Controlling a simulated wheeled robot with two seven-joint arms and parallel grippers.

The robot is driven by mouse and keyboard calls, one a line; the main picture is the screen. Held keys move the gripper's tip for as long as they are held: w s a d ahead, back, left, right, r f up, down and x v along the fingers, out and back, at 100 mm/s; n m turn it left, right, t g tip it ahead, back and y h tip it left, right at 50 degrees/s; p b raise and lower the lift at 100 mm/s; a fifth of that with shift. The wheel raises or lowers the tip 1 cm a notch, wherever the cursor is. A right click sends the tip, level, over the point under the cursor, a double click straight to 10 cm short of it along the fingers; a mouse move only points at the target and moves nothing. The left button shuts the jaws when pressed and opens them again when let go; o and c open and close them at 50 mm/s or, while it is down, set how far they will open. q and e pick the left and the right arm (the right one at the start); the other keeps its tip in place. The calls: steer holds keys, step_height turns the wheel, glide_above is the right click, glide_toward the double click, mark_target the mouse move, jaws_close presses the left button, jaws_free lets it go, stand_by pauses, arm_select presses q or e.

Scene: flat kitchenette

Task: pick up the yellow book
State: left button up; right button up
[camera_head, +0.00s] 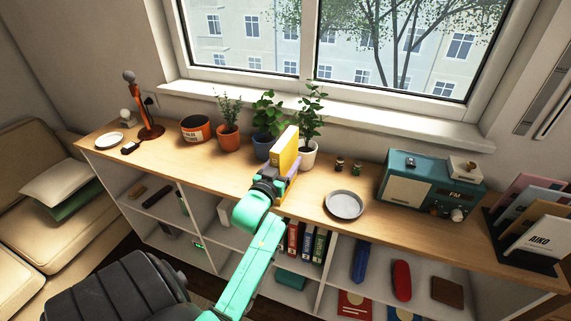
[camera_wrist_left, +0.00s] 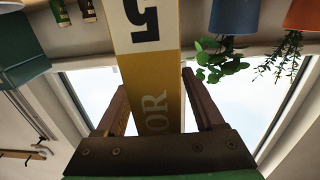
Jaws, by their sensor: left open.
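The yellow book (camera_head: 285,148) stands upright on the wooden top of the shelf unit, in front of the potted plants. My left gripper (camera_head: 282,172) is at the book's near side. In the left wrist view, the yellow and white spine of the book (camera_wrist_left: 155,75) runs between the two fingers of my left gripper (camera_wrist_left: 158,97). The fingers are open, one on either side, with a small gap at the right finger. The gripper hides the lower part of the book in the head view. My right gripper is not in view.
Potted plants with a blue pot (camera_head: 264,146), an orange pot (camera_head: 228,136) and a white pot (camera_head: 307,156) stand close to the book. A grey round dish (camera_head: 344,204) and a teal radio (camera_head: 428,188) are to the right. Shelves with books lie below the top.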

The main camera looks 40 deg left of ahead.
arm_select(q)
steer(key=shift+s, duration=0.15)
jaws_close()
steer(key=shift+r, duration=0.1)
stand_by(1.1)
